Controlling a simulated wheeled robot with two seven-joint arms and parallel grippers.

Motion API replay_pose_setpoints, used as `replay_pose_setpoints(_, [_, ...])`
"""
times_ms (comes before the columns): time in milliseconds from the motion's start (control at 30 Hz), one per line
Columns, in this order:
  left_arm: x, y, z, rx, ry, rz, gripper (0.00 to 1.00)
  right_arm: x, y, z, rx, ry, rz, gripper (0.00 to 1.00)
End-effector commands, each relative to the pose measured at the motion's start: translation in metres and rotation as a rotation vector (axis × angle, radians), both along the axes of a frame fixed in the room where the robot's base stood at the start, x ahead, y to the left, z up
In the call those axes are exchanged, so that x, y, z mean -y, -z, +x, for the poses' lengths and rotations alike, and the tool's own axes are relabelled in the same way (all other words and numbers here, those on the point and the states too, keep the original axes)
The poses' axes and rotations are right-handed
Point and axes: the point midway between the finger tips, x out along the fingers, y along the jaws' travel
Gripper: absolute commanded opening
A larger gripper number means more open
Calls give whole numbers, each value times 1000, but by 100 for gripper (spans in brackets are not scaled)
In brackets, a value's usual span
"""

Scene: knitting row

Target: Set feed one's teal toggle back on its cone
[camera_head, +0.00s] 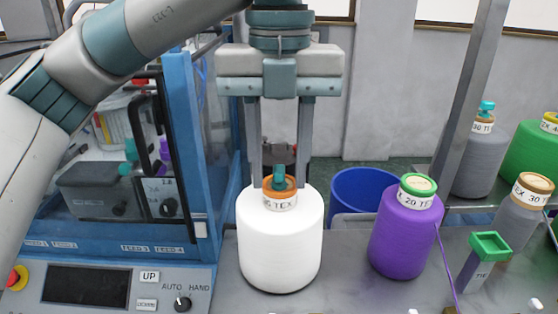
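A white cone (279,245) stands upright on the grey table, with an orange ring and a "TEX" label at its top. A small teal toggle (279,176) stands upright in the ring's middle. My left gripper (280,184) points straight down over this cone. Its two fingers are wide apart, one to each side of the toggle, with clear gaps to it. The fingertips are at about the height of the cone's shoulder; I cannot tell whether they touch it. Which feed this cone belongs to is not readable. My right gripper is not in view.
A purple cone (405,235) stands to the right, with a green-topped holder (487,255) beyond it. Another teal toggle (487,107) tops a grey cone (477,160). A blue bin (362,192) is behind. The blue-framed machine (187,170) and control panel (110,285) stand left.

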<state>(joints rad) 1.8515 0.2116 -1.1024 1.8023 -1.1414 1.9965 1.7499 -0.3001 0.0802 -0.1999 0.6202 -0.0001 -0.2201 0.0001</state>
Motion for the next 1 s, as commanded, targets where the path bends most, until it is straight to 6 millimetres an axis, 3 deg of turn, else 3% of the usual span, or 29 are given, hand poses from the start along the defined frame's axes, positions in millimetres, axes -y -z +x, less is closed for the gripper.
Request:
replay_pose_setpoints(567, [0,-7,1,5,-3,-3,33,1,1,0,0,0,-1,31])
replay_pose_setpoints(767, [0,-23,1,5,-3,-3,33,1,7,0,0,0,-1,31])
replay_pose_setpoints(1000, [0,-56,1,6,-5,-3,33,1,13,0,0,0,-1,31])
